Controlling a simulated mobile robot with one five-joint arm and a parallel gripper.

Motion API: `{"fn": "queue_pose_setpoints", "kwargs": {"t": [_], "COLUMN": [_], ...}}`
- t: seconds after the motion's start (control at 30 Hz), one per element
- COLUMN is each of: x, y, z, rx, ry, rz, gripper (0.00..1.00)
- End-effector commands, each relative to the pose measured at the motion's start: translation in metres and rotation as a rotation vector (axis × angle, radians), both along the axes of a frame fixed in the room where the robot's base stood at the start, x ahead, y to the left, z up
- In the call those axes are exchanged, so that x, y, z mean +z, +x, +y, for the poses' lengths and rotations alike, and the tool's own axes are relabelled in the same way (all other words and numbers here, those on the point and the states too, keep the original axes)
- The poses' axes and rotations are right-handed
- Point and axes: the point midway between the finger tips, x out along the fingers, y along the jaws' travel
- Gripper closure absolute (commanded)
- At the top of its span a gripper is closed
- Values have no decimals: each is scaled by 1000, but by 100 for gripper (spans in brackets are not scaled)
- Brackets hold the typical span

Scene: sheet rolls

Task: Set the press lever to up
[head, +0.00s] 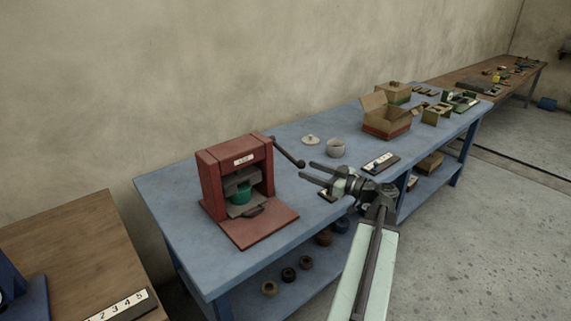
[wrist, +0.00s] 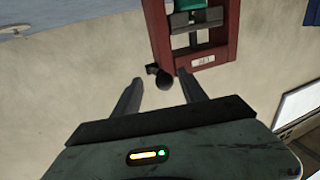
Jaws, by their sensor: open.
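The red press (head: 210,182) stands on the blue bench (head: 175,215); it shows upside down in the wrist view (wrist: 222,50). Its dark press lever (head: 286,151) leaves the upper right side and slants down to the right in the head view, ending in a round knob. In the wrist view the lever's knob (wrist: 164,82) appears between my fingertips. My gripper (head: 306,172) is open and empty, its fingertips close by the knob; it also shows in the wrist view (wrist: 162,86). I cannot tell whether a finger touches the knob.
A green piece (head: 241,193) sits inside the press. Behind my gripper are a grey cup (head: 336,148), a white lid (head: 311,140) and an open cardboard box (head: 385,122). Several rings lie on the lower shelf.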

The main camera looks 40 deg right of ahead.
Motion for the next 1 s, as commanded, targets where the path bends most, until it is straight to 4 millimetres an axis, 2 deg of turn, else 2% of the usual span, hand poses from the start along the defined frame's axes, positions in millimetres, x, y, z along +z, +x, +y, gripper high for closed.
{"fn": "queue_pose_setpoints", "kwargs": {"t": [0.17,0.4,0.5,0.8,0.83,1.0], "x": [0,0,0,0,0,0], "y": [21,66,76,81,81,81], "z": [6,16,18,20,20,21], "rx": [8,11,11,10,10,12], "ry": [1,1,2,2,2,2], "rz": [0,2,2,2,2,2], "gripper": [50,50,50,50,53,100]}}
